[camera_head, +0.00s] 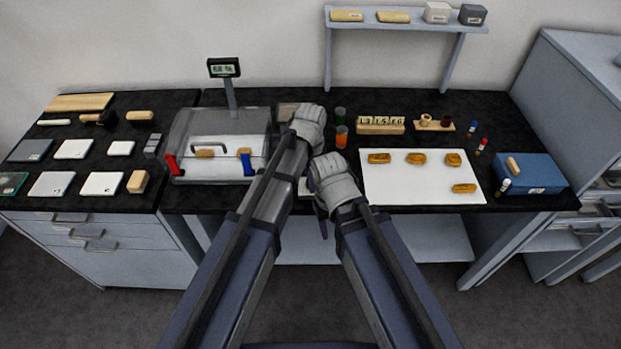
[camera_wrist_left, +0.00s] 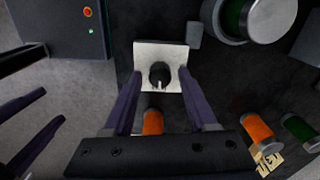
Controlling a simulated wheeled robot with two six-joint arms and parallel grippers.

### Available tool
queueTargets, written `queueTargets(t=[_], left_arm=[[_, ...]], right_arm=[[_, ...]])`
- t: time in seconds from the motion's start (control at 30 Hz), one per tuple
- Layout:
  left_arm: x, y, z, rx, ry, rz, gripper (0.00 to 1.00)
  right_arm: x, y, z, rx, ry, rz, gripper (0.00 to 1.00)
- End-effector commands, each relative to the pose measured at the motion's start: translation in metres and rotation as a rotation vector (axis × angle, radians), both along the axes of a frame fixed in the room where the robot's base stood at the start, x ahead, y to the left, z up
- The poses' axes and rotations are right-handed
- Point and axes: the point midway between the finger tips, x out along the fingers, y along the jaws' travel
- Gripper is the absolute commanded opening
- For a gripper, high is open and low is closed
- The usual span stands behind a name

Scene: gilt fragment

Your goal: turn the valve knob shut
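In the left wrist view, the valve knob (camera_wrist_left: 160,74) is round and black with a pale pointer mark toward the bottom of the picture. It sits on a white square plate (camera_wrist_left: 145,53). My left gripper (camera_wrist_left: 159,83) is open, one purple finger on each side of the knob, with visible gaps between fingers and knob. In the head view, the left wrist (camera_head: 308,120) hides the knob and the fingers. My right gripper (camera_head: 321,212) is near the counter's front edge; its fingers are mostly hidden behind its wrist, so its opening cannot be told.
An orange jar (camera_head: 341,137) and a green jar (camera_head: 340,115) stand just right of my left wrist. A white board (camera_head: 420,188) with several gold pieces lies right. A blue box (camera_head: 532,175) is farther right.

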Motion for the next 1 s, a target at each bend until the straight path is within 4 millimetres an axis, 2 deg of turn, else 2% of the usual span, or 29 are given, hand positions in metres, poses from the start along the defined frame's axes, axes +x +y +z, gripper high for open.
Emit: queueTargets(t=[0.03, 0.5, 1.0], left_arm=[[0.0000, 0.0000, 0.0000, 0.000, 0.000, 0.000, 0.51], [0.0000, 0.0000, -0.0001, 0.000, 0.000, 0.000, 0.00], [0.0000, -0.0001, -0.0001, -0.001, 0.000, 0.059, 0.00]], right_arm=[[0.0000, 0.0000, 0.0000, 0.000, 0.000, 0.000, 0.50], [0.0000, 0.0000, -0.0001, 0.000, 0.000, 0.000, 0.50], [0.0000, 0.0000, -0.0001, 0.000, 0.000, 0.000, 0.50]])
